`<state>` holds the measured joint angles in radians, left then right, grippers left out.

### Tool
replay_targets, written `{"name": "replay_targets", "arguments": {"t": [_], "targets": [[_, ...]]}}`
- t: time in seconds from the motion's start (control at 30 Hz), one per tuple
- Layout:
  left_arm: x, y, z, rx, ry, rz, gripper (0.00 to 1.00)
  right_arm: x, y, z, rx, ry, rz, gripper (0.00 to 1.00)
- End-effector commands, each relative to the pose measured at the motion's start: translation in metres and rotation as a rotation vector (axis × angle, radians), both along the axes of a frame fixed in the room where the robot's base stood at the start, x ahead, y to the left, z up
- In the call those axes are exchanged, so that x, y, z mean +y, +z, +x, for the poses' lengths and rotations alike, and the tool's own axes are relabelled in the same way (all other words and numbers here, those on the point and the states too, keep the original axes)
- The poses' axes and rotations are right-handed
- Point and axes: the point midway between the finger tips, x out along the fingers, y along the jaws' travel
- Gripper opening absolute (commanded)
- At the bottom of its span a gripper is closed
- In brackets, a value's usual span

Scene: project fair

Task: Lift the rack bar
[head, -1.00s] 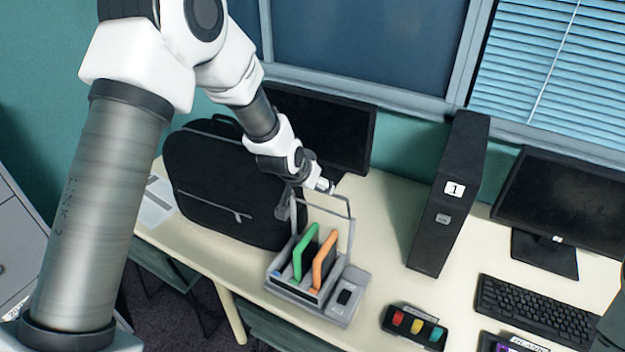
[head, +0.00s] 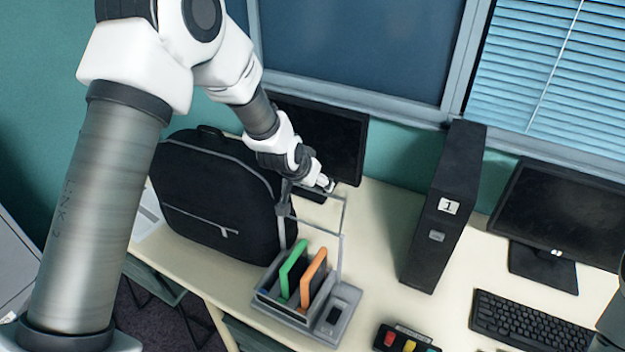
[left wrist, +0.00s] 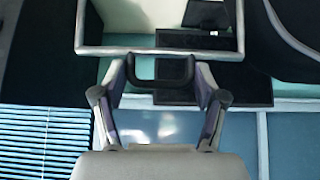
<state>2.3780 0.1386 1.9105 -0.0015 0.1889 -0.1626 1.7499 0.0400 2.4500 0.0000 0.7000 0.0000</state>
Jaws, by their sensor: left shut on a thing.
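The grey rack (head: 325,338) stands on the desk, with a green panel (head: 292,268) and an orange panel (head: 314,278) upright in it. The thin metal rack bar (head: 343,212) rises above it as an upright frame. In the left wrist view the bar (left wrist: 110,51) crosses the top, with a dark U-shaped handle (left wrist: 160,82) at its middle. My left gripper (head: 325,187) is at the top of the bar, above the rack. In the left wrist view its fingers (left wrist: 160,68) are shut on the handle. My right gripper is not in view.
A black backpack (head: 220,200) stands close left of the rack. A monitor (head: 325,135) is behind my left gripper. A black tower (head: 450,180) labelled 1 stands to the right.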

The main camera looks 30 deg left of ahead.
Motion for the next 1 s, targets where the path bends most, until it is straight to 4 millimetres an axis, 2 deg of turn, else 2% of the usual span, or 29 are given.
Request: {"name": "replay_targets", "arguments": {"t": [0.2,0.23,0.27,0.57,0.67,0.77,1.0], "targets": [[0.0,0.002,0.002,-0.008,0.0,0.001,0.09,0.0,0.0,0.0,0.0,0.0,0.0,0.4],[0.0,0.002,0.002,-0.008,0.0,0.001,0.78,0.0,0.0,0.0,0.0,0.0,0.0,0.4],[0.0,0.002,0.002,-0.008,0.0,0.001,0.81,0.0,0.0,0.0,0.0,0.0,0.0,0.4],[0.0,0.002,0.0,-0.003,0.0,0.0,0.81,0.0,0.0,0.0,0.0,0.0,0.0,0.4],[0.0,0.008,-0.003,-0.005,0.001,0.0,0.81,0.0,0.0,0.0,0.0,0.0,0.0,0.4],[0.0,0.022,-0.013,-0.006,0.002,-0.001,0.81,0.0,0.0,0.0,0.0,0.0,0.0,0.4],[0.001,0.073,-0.052,-0.008,0.001,-0.001,0.81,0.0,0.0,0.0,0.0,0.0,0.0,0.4]]}}
